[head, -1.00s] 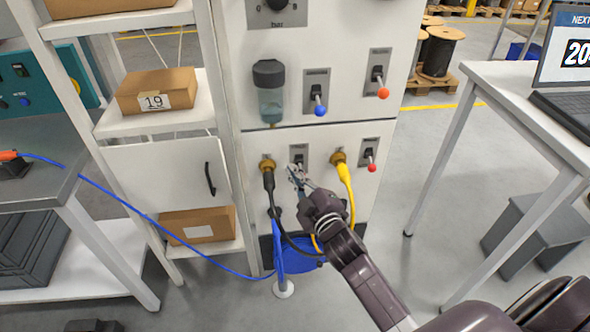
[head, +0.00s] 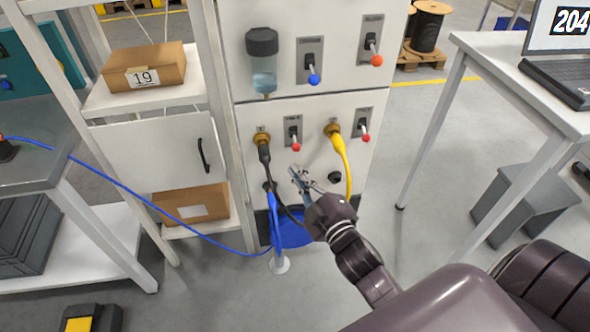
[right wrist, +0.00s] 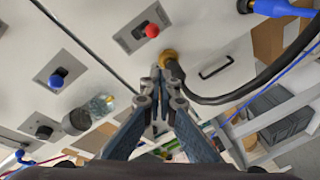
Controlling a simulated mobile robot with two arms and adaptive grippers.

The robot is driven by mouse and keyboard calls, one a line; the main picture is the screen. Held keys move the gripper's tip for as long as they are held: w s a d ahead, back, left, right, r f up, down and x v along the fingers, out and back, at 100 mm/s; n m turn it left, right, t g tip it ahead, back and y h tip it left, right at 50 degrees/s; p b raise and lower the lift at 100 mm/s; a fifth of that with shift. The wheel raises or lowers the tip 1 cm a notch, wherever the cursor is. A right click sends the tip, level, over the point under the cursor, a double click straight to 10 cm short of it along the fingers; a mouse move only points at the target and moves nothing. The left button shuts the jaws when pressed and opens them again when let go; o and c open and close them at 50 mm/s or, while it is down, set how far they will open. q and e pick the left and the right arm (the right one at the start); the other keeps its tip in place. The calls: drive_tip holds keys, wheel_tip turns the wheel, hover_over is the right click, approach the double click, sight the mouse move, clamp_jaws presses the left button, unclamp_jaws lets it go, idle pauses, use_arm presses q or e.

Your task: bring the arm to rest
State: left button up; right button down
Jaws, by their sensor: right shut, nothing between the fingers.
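My right gripper (head: 298,178) is in front of the lower part of the white cabinet (head: 315,108), below a small switch with a red knob (head: 295,146). Its fingers are together with nothing between them. In the right wrist view the closed fingertips (right wrist: 156,75) appear beside the brass socket (right wrist: 168,58) of the black cable; I cannot tell whether they touch it. The black plug (head: 264,152) and the yellow plug (head: 340,150) sit in their brass sockets on either side of the switch. My left gripper is not in view.
A blue cable (head: 150,215) hangs from the bench at left to the cabinet's foot. A blue bin (head: 294,232) stands low behind the gripper. A shelf with cardboard boxes (head: 145,66) is at left. A white table (head: 500,62) with a laptop is at right.

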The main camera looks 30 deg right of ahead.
idle(0.3)
drive_tip(key=s+a+f+m+g, duration=0.1)
drive_tip(key=s+f+g, duration=0.25)
drive_tip(key=f, duration=0.85)
drive_tip(key=s+f+m+g, duration=0.2)
drive_tip(key=s+f, duration=0.2)
drive_tip(key=f, duration=0.8)
drive_tip(key=s+a+f+m+g, duration=0.15)
drive_tip(key=s+f, duration=0.25)
drive_tip(key=f, duration=0.8)
drive_tip(key=s+f+m+g, duration=0.1)
drive_tip(key=s+f+g, duration=0.2)
drive_tip(key=s+f, duration=0.3)
drive_tip(key=s+f+m+g, duration=0.1)
drive_tip(key=s+f+g, duration=0.2)
drive_tip(key=s+f, duration=0.4)
drive_tip(key=s+f+m+g, duration=0.1)
drive_tip(key=s+f+g, duration=0.2)
drive_tip(key=s, duration=1.7)
wheel_tip(320, 180, down, 4)
drive_tip(key=shift+d+f, duration=0.1)
drive_tip(key=shift+d, duration=0.05)
